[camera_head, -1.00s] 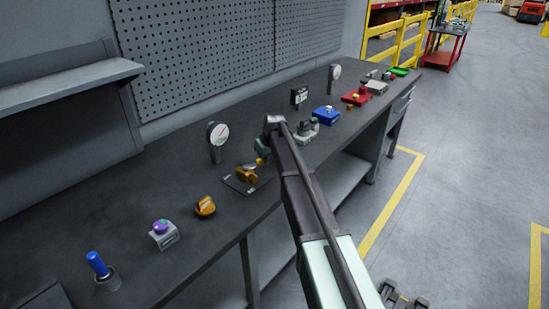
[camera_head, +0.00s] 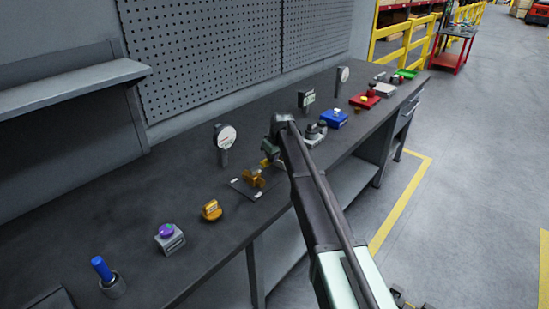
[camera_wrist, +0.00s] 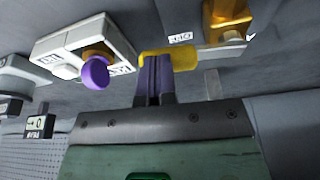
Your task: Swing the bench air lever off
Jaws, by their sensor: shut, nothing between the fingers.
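The bench air valve has an orange body (camera_head: 254,178) on a dark plate with white labels, in front of a round gauge. In the wrist view its orange body (camera_wrist: 228,20) is at the top right. Its yellow lever handle (camera_wrist: 180,56) lies across the tips of my gripper (camera_wrist: 157,62). The fingers are together and not around the handle; whether they touch it I cannot tell. In the head view my gripper is mostly hidden behind my arm, and the yellow handle end (camera_head: 266,162) shows beside it. A small label (camera_wrist: 180,38) sits by the handle; its wording is unclear.
A white box with a purple knob (camera_wrist: 95,72) is left of my fingers in the wrist view. The gauge (camera_head: 224,138) stands behind the valve. An orange knob (camera_head: 211,210), purple-topped box (camera_head: 170,238) and blue-handled device (camera_head: 105,275) stand nearer. A blue box (camera_head: 334,119) is farther right.

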